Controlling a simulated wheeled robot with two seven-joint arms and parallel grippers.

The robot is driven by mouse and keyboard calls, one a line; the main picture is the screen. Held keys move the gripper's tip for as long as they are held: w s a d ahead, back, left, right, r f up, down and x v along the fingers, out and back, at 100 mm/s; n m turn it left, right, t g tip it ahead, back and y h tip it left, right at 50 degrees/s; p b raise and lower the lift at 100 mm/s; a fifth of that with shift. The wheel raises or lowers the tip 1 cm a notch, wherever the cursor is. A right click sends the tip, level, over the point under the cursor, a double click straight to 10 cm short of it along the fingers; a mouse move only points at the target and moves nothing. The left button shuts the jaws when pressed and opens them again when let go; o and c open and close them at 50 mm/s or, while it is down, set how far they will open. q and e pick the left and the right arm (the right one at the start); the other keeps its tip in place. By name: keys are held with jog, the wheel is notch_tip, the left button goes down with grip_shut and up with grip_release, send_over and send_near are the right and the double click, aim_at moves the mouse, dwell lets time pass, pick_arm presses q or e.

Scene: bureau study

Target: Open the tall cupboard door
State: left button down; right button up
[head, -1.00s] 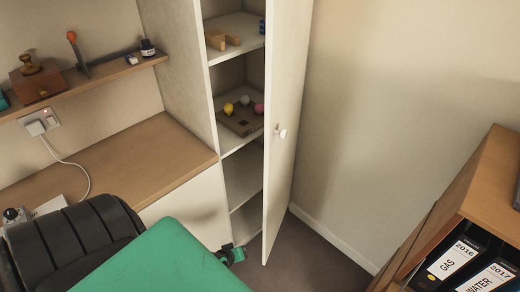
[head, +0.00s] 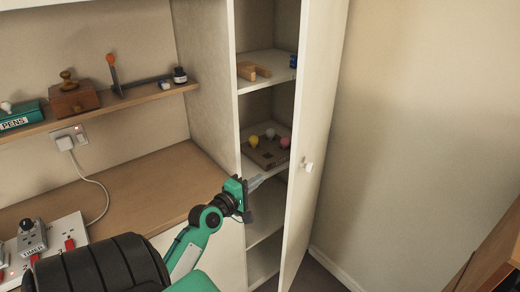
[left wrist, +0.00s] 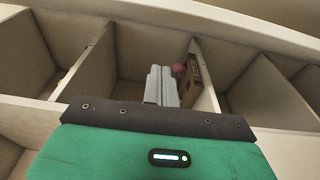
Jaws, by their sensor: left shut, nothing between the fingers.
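The tall cupboard's white door (head: 318,120) stands partly open in the head view, hinged on its right side, with a small white knob (head: 308,167) on its outer face. Shelves (head: 262,232) show through the gap. My left gripper (head: 258,181) is shut and empty. Its fingers point into the opening, left of the door's free edge and at about knob height. I cannot tell whether they touch anything. In the left wrist view the shut fingers (left wrist: 160,86) point at the compartments. My right gripper is not in view.
A board with coloured balls (head: 266,152) lies on a middle shelf, close to my fingers. Wooden blocks (head: 254,71) sit above it. A desk top (head: 140,190) and a wall shelf (head: 135,98) are on the left. A wooden unit (head: 492,255) stands at lower right.

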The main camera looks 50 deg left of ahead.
pick_arm(q)
jog(key=w+d+p, duration=0.3)
jog(key=w, duration=0.6)
jog(key=shift+p, duration=0.3)
jog(key=shift+w, duration=0.1)
